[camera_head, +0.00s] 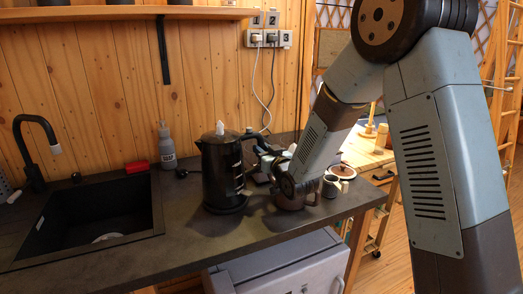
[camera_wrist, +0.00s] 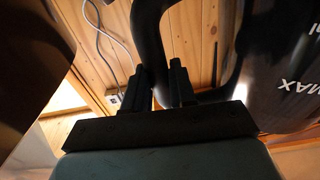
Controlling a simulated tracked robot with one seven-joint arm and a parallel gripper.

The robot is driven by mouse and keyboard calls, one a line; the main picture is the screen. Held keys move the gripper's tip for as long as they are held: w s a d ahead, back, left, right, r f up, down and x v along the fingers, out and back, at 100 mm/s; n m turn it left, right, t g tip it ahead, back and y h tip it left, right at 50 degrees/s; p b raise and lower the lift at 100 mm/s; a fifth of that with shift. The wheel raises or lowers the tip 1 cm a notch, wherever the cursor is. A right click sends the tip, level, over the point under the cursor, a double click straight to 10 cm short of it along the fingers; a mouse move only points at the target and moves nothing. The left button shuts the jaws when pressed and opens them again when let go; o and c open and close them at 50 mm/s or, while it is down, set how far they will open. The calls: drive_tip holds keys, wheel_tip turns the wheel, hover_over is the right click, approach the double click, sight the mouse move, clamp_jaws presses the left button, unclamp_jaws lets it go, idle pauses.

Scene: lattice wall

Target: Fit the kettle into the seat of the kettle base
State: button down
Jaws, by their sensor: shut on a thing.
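The black kettle (camera_head: 217,168) stands upright near the middle of the counter, with a pale tip on top. In the wrist view its dark body (camera_wrist: 278,75) fills the right side, with printed marks including "MAX". My gripper (camera_head: 255,152) reaches its handle from the right. In the wrist view my gripper's fingers (camera_wrist: 160,88) are shut on the curved handle (camera_wrist: 149,38). A dark, wider rim that looks like the kettle base (camera_head: 226,207) shows under the kettle. I cannot tell whether the kettle is fully seated; the seat is hidden.
A black sink (camera_head: 95,218) with a tap (camera_head: 38,140) is at the left. A soap bottle (camera_head: 166,146) and red item (camera_head: 137,167) stand behind. The front counter is clear.

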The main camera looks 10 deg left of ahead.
drive_tip(key=shift+f, duration=0.4)
drive_tip(key=c, duration=0.9)
unclamp_jaws()
drive_tip(key=shift+f, duration=0.15)
drive_tip(key=v, duration=0.8)
drive_tip(key=r+v, duration=0.1)
drive_tip(key=v, duration=0.3)
drive_tip(key=shift+r, duration=0.1)
